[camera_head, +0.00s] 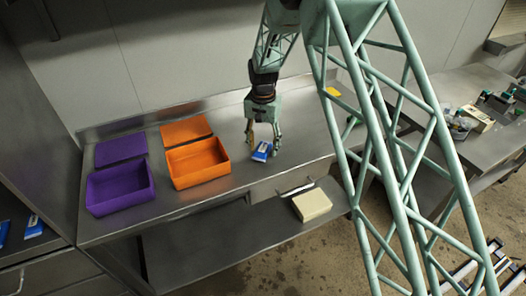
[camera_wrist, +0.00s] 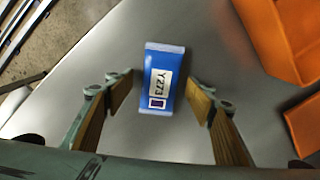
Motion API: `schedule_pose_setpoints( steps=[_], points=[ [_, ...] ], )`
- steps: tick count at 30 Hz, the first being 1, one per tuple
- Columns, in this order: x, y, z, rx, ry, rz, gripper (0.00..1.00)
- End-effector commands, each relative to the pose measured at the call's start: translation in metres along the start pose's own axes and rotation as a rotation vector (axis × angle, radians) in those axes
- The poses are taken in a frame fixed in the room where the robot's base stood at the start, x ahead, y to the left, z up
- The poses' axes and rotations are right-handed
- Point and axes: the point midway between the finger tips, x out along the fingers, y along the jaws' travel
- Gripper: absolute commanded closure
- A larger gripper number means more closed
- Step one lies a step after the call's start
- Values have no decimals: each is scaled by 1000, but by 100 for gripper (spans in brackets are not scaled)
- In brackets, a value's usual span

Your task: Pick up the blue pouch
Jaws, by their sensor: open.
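The blue pouch (camera_head: 262,151) lies on the steel table, to the right of the orange bin. In the wrist view the pouch (camera_wrist: 161,78) shows a white label reading Y273 and pale end strips. My gripper (camera_head: 262,146) is over the table at the pouch, pointing down. In the wrist view my gripper (camera_wrist: 160,88) is open, with one wood-coloured finger on each side of the pouch and gaps on both sides. I cannot tell the exact height of the fingertips above the table.
An orange bin (camera_head: 200,178) and a purple bin (camera_head: 121,203) stand left of the pouch, with their lids behind. A cream box (camera_head: 312,205) sits on the lower shelf. More blue packs (camera_head: 33,226) lie at far left. A yellow item (camera_head: 333,92) lies further back.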

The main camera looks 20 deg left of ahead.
Motion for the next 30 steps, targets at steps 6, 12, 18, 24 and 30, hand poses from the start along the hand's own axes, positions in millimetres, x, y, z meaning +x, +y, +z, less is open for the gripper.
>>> schedule_pose_setpoints(
  steps=[6, 12, 18, 24, 30],
  points=[
    [0, 0, 0, 0, 0, 0, 55],
    [0, 0, 0, 0, 0, 0, 73],
    [0, 0, 0, 0, 0, 0, 79],
    [-1, 0, 0, 0, 0, 0, 79],
    [-9, 0, 0, 0, 1, -1, 79]
  ],
)
